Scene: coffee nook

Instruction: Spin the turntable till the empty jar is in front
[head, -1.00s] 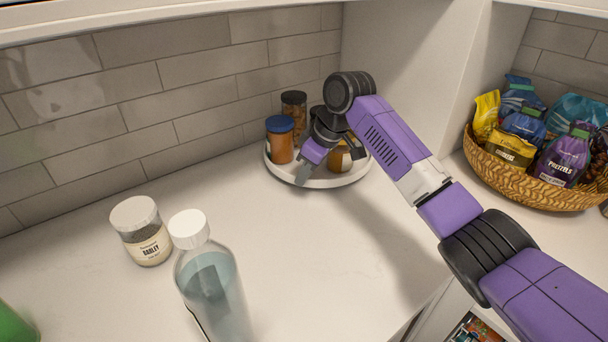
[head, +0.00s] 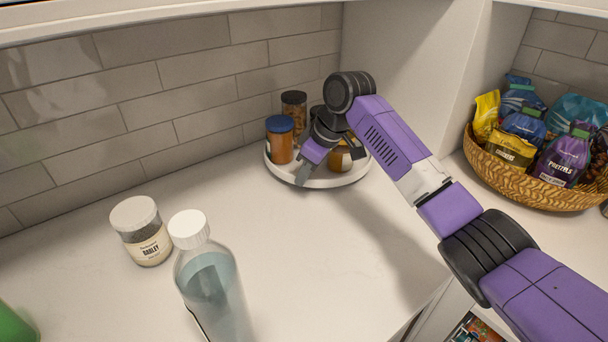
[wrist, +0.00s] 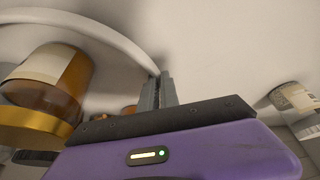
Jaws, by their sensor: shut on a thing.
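The white round turntable (head: 343,182) stands at the back of the counter against the tiled wall. On it are a blue-lidded jar with orange-brown contents (head: 280,145), a dark-lidded jar with brown contents (head: 294,106) and a jar with amber contents (head: 340,160), partly hidden by my arm. A gold-lidded jar (wrist: 46,80) shows large in the wrist view. I cannot make out an empty jar; my arm hides part of the turntable. My gripper (head: 303,178) points down at the front left edge. In the wrist view its fingers (wrist: 158,90) are shut on the turntable's rim (wrist: 120,40).
A barley jar (head: 147,243) and a white-capped bottle (head: 212,290) stand on the counter at front left. A wicker basket of snack bags (head: 520,184) is at the right, past a white partition (head: 415,75). The counter in front of the turntable is clear.

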